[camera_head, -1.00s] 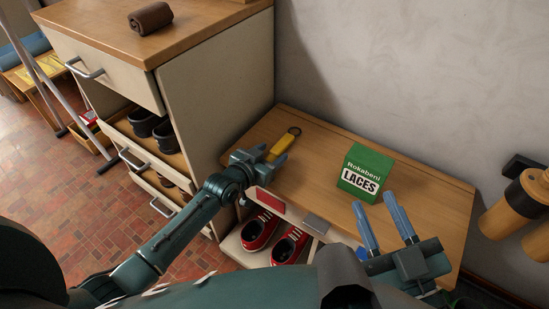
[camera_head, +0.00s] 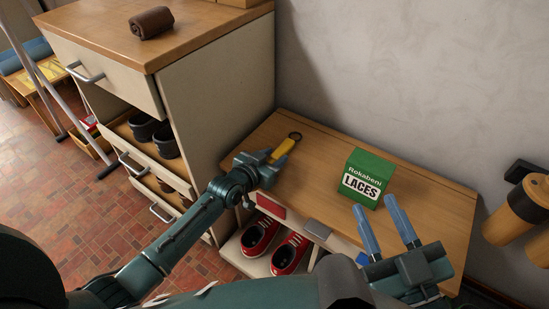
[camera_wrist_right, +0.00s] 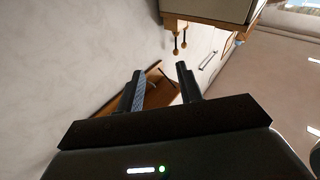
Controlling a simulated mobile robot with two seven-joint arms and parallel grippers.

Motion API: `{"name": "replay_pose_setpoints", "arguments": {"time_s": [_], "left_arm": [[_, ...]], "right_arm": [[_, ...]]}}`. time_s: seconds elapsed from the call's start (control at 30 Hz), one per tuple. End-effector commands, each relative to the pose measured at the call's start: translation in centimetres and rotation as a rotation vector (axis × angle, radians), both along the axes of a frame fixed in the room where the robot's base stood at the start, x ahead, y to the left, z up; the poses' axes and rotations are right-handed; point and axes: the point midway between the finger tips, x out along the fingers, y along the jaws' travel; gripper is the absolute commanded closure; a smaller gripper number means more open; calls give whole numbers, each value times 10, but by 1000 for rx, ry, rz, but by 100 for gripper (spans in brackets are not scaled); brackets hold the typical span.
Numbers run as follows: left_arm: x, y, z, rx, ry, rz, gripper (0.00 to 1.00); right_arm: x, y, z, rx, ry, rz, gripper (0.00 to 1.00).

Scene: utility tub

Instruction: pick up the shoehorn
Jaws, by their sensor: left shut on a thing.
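The yellow shoehorn (camera_head: 285,147), with a dark ring at its far end, is on the wooden top of the low bench (camera_head: 322,145). My left gripper (camera_head: 274,157) is shut on its near part, and its fingers hide that end. I cannot tell whether the shoehorn is clear of the bench top. My right gripper (camera_head: 384,222) is open and empty in front of the bench's right part. Its two spread fingers also show in the right wrist view (camera_wrist_right: 158,85).
A green laces box (camera_head: 366,177) stands on the bench right of the shoehorn. A tall cabinet (camera_head: 215,100) with open drawers rises at the left. Red shoes (camera_head: 262,236) sit beneath the bench top. Bare bench lies between shoehorn and box.

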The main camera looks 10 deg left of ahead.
Motion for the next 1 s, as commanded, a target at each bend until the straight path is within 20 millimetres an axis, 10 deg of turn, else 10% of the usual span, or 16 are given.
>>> {"name": "replay_pose_setpoints", "arguments": {"time_s": [0.6, 1.0], "left_arm": [[0, 0, 91, 0, -2, 0, 86], [0, 0, 101, 0, -1, 0, 86]], "right_arm": [[-5, -8, 3, -121, 18, -35, 64], [-2, -12, -3, -128, 63, -61, 64]]}}
